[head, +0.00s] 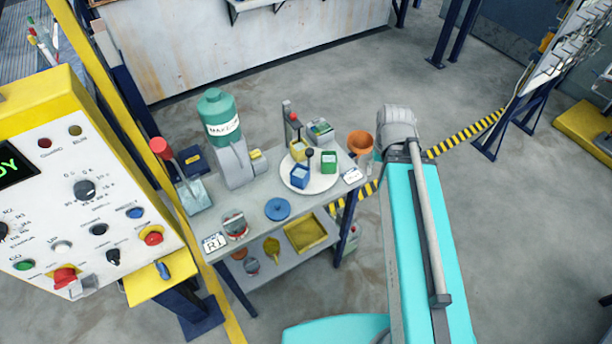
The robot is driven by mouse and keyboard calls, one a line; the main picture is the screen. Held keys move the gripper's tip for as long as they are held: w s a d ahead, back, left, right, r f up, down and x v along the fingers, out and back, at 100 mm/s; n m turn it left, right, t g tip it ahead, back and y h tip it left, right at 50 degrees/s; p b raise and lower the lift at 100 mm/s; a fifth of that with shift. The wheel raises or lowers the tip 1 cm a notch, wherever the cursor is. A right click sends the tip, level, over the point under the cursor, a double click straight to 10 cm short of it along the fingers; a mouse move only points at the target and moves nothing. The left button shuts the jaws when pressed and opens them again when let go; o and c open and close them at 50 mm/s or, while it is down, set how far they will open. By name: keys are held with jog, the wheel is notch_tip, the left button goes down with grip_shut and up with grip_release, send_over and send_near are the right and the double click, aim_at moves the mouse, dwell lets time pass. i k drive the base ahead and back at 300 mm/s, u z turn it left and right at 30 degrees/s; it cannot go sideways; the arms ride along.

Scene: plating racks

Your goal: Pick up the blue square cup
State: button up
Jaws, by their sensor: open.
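The blue square cup (299,179) stands on a white round plate (322,183) on the small grey table (258,202). A yellow square cup (298,151) and a green square cup (328,162) share the plate, behind it and to its right. A dark ball on a thin stem rises close to the blue cup. My teal arm reaches up on the right side of the head view, to the right of the table and apart from the cup. My gripper does not show in this view.
A green-capped bottle (219,117) and grey device stand at the table's left. A blue round lid (277,209) lies in front of the plate. A yellow-framed control panel (85,190) fills the left.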

aim_at(300, 176)
jog(key=z, duration=1.4)
jog(key=k, duration=1.15)
jog(key=u, duration=1.35)
